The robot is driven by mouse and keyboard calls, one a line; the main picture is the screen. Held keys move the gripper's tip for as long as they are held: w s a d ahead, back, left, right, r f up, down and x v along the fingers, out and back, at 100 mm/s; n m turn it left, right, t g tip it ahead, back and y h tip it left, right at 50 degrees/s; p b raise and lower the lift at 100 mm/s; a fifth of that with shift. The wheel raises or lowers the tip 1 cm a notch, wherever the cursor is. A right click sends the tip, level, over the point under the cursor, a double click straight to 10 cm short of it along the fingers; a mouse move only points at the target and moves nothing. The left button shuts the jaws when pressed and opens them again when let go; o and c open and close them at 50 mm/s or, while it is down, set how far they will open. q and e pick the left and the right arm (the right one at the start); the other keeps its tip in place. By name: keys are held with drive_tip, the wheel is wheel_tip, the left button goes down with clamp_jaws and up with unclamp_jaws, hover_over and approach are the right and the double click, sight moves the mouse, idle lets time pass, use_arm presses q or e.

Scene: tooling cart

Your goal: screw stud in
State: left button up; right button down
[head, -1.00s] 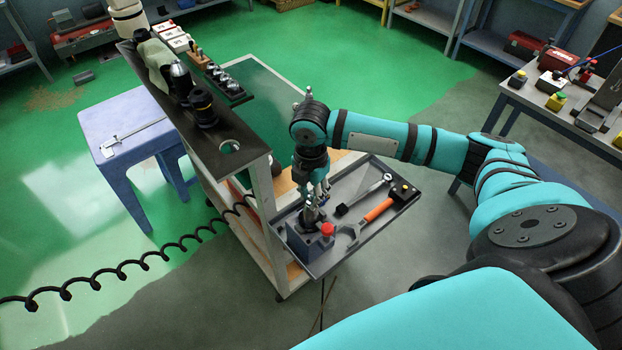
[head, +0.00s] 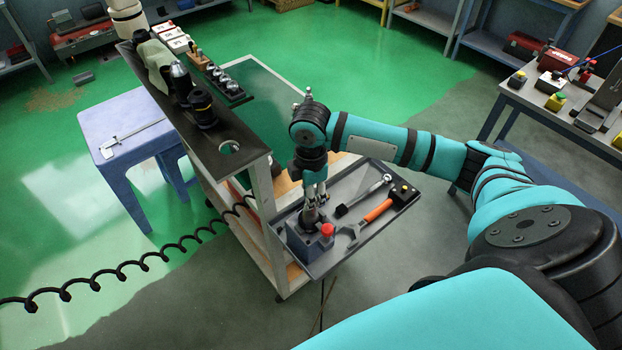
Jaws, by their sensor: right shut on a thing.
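My right gripper (head: 314,202) points down over the tray on the side of the cart. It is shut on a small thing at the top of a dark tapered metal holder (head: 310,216). That thing, likely the stud, is hidden between the fingers, so I cannot see its thread or how deep it sits. The holder stands upright in a grey-blue block (head: 308,244) with a red knob (head: 327,230) on its right. My left gripper is not in view.
The tray (head: 330,262) also holds an orange-handled wrench (head: 374,213), a ratchet-like tool (head: 368,191) and a small black box (head: 404,191). The cart's dark top shelf (head: 225,142) carries tool holders. A blue stool (head: 122,110) stands left.

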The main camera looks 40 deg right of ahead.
drive_tip(key=m, duration=0.5)
drive_tip(key=shift+m, duration=0.4)
drive_tip(key=c, duration=1.1)
unclamp_jaws()
drive_tip(key=n, duration=2.4)
